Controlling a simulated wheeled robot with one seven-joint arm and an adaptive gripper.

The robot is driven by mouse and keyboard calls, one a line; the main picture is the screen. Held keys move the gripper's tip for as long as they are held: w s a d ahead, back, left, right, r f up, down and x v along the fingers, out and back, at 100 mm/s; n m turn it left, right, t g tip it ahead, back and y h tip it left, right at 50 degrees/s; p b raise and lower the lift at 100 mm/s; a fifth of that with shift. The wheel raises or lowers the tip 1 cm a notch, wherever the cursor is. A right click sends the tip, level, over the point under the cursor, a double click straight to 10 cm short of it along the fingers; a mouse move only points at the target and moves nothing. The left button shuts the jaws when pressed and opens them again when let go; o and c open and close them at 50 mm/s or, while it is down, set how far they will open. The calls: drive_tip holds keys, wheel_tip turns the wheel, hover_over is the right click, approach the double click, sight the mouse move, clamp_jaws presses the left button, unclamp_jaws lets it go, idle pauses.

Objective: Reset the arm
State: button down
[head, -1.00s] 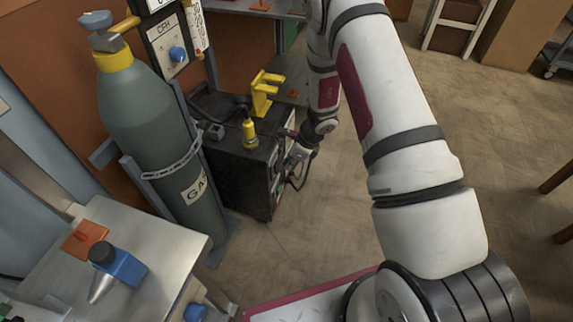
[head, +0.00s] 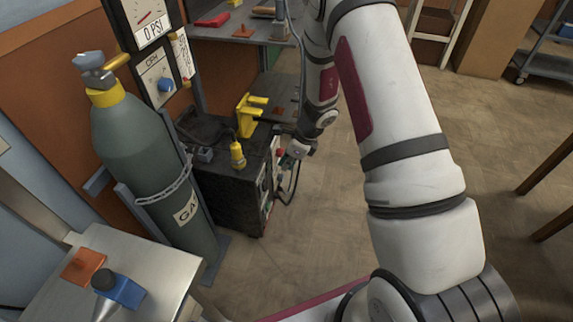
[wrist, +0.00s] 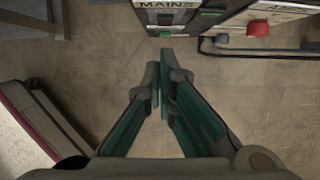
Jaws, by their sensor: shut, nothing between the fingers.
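My arm (head: 400,150) reaches forward from the lower right of the head view, and its far end hangs down beside the dark welding machine (head: 215,190). In the wrist view my gripper (wrist: 163,62) is shut, with its two green-padded fingers close together at the tips and nothing held. In the head view the fingers are too small to make out.
A grey-green gas cylinder (head: 145,150) is chained at the left. A metal table (head: 150,262) holds an orange block (head: 83,265) and a blue tool (head: 118,290). A yellow holder (head: 248,115) sits on the machine. A shelf (head: 265,35) stands behind. Open floor (head: 460,120) lies right.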

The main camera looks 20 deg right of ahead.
drive_tip(key=s+a+r+n+y, duration=0.1)
drive_tip(key=s+a+r+n, duration=0.15)
drive_tip(key=r, duration=0.45)
drive_tip(key=s+a+r+n+y, duration=0.1)
drive_tip(key=a+r+n, duration=0.2)
drive_tip(key=r, duration=0.4)
drive_tip(key=s+a+r+n, duration=0.2)
drive_tip(key=r+n, duration=0.1)
drive_tip(key=r, duration=0.4)
drive_tip(key=s+a+r+n+g, duration=0.1)
drive_tip(key=s+a+r+n, duration=0.2)
drive_tip(key=s+r+n, duration=0.6)
drive_tip(key=s+d+r+n+h, duration=0.2)
drive_tip(key=s+n, duration=0.1)
drive_tip(key=s, duration=0.5)
drive_tip(key=s+d+r+n+g+h, duration=0.1)
drive_tip(key=s+d+r+n, duration=0.15)
drive_tip(key=s, duration=0.65)
drive_tip(key=s+d+r+n+h, duration=0.1)
drive_tip(key=s+d+n+h, duration=0.15)
drive_tip(key=s, duration=0.55)
wheel_tip(320, 180, up, 27)
drive_tip(key=d+t+p, duration=0.1)
drive_tip(key=t+p, duration=0.2)
drive_tip(key=p, duration=2.2)
drive_tip(key=shift+s+t, duration=0.3)
drive_tip(key=shift+t, duration=0.1)
